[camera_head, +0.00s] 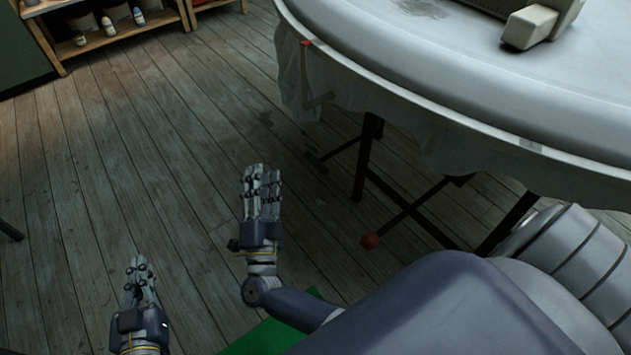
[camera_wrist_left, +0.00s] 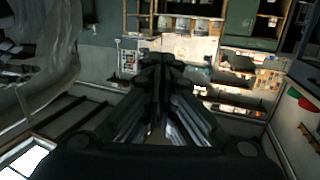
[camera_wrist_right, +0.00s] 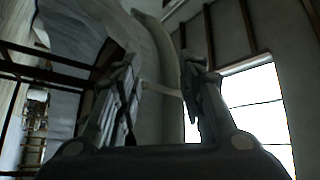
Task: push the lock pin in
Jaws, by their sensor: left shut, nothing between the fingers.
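No part is clearly recognisable as the lock pin. A red ball knob (camera_head: 370,241) sits on the end of a dark bar under the round table (camera_head: 430,105), and a small red piece (camera_head: 306,43) shows at the table's draped edge. My left gripper (camera_head: 137,265) is shut and empty, low at the left over the floor; its fingers meet in the left wrist view (camera_wrist_left: 165,65). My right gripper (camera_head: 262,172) is open and empty, left of the red knob and apart from it. Its spread fingers also show in the right wrist view (camera_wrist_right: 160,70).
A pale block-like object (camera_head: 535,25) rests on the tabletop. Dark table legs (camera_head: 364,155) and braces stand below the hanging plastic sheet. A wooden shelf (camera_head: 115,35) with small bottles is at the far left. The plank floor (camera_head: 130,170) between shelf and table is clear.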

